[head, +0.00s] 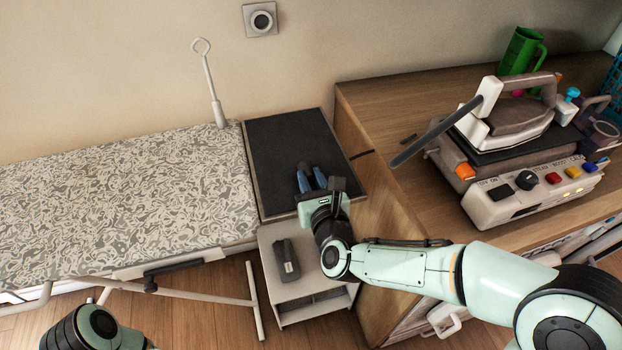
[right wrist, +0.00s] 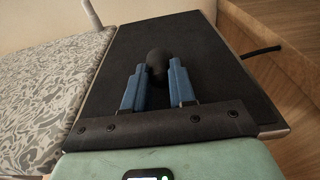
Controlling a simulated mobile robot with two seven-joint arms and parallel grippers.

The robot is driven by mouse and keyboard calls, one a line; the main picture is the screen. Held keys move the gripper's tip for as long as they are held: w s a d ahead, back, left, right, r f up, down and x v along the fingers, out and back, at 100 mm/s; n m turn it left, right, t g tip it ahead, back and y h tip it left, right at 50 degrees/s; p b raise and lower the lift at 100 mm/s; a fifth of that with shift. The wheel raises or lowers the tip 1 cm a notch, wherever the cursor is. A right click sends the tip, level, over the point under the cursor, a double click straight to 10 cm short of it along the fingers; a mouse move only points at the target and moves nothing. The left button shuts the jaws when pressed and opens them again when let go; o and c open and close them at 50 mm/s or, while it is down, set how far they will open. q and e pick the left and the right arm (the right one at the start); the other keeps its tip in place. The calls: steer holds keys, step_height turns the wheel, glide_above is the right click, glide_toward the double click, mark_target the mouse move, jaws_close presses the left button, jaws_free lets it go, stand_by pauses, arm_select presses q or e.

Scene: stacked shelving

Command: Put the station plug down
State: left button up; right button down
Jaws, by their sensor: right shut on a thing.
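My right gripper (head: 311,176) is over the black pad (head: 290,140) at the right end of the ironing board, with its blue fingers pointing away from me. In the right wrist view, the fingers (right wrist: 158,75) are shut on a dark rounded thing, which I take to be the station plug (right wrist: 157,62). The plug is hard to make out against the pad in the head view. I cannot tell whether it touches the pad. Only a part of my left arm shows at the bottom left; its gripper is out of view.
The patterned ironing board (head: 120,200) lies left of the pad. A wooden cabinet (head: 390,95) on the right bears a steam station (head: 530,190) with an iron (head: 520,120) and a green mug (head: 520,50). A dark device (head: 286,260) lies on a small white stand (head: 310,290). A wall socket (head: 261,19) is above.

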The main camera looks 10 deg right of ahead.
steer(key=shift+f, duration=0.1)
steer(key=c, duration=0.9)
jaws_free()
arm_select(q)
steer(key=shift+w+a+f, duration=0.15)
steer(key=shift+w+f, duration=0.1)
steer(key=shift+w, duration=0.05)
steer(key=shift+r, duration=0.1)
steer(key=shift+t+y, duration=0.4)
steer(key=shift+t, duration=0.4)
steer(key=shift+w+a+f+b, duration=0.3)
steer(key=shift+w+f+b, duration=0.2)
steer(key=shift+w, duration=0.1)
steer(key=shift+w+a+f+b, duration=0.25)
steer(key=shift+w+f+b, duration=0.1)
steer(key=shift+w+f, duration=0.2)
steer(key=shift+w+a+f+b, duration=0.3)
steer(key=shift+w+f+b, duration=0.15)
steer(key=shift+w, duration=0.2)
arm_select(e)
steer(key=s+r, duration=0.2)
steer(key=s, duration=1)
steer(key=shift+d, duration=0.15)
arm_select(q)
steer(key=shift+s, duration=0.1)
